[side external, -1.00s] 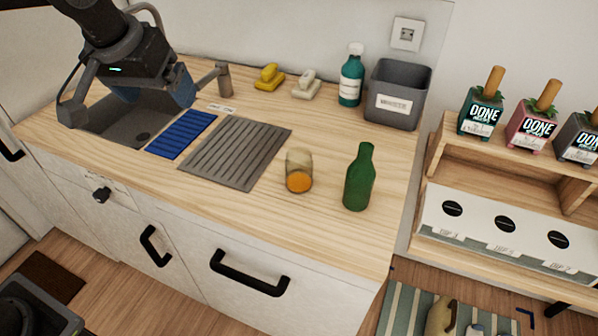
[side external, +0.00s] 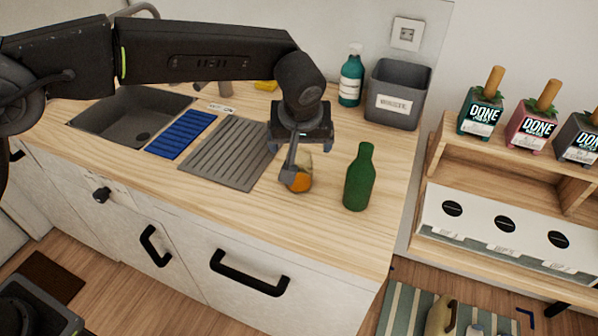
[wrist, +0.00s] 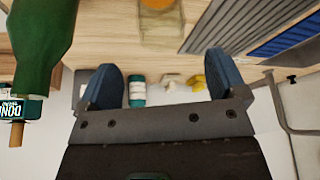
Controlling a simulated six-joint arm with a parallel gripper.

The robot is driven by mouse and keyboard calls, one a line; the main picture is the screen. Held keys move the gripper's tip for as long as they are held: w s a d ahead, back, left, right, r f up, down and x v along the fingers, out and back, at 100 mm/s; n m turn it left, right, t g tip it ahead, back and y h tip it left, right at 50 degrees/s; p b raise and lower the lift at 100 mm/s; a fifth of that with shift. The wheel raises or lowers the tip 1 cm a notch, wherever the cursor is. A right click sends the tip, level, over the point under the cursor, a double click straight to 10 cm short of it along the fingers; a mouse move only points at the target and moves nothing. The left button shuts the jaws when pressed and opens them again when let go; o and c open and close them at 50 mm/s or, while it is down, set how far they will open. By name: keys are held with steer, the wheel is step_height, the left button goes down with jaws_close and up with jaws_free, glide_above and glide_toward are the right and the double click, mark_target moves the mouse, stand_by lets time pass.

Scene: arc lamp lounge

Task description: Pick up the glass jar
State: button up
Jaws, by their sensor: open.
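The glass jar (side external: 302,181), clear with orange contents at its bottom, stands on the wooden counter (side external: 225,205) left of the green bottle. In the side view my wrist's bracket hides part of it. My gripper (side external: 300,148) is over the counter near the jar, appearing behind and above it. In the wrist view the blue fingers of the gripper (wrist: 165,75) are spread with nothing between them. The jar (wrist: 161,22) shows at the top edge there, cut off, beyond the fingertips and roughly centred between them.
The green bottle (side external: 359,178) stands close on the jar's right; it also shows in the wrist view (wrist: 38,45). A teal bottle (side external: 351,78) and grey bin (side external: 398,96) stand at the back. The ridged drainer (side external: 228,152) and sink (side external: 125,118) lie left.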

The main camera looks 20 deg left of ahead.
mark_target(300, 149)
steer(key=x, duration=0.3)
steer(key=shift+w+f, duration=0.1)
steer(key=shift+f, duration=0.05)
steer(key=shift+s+x, duration=0.15)
steer(key=shift+x, duration=1.2)
steer(key=shift+s+x, duration=0.2)
steer(key=shift+x, duration=1.15)
steer(key=c, duration=1.1)
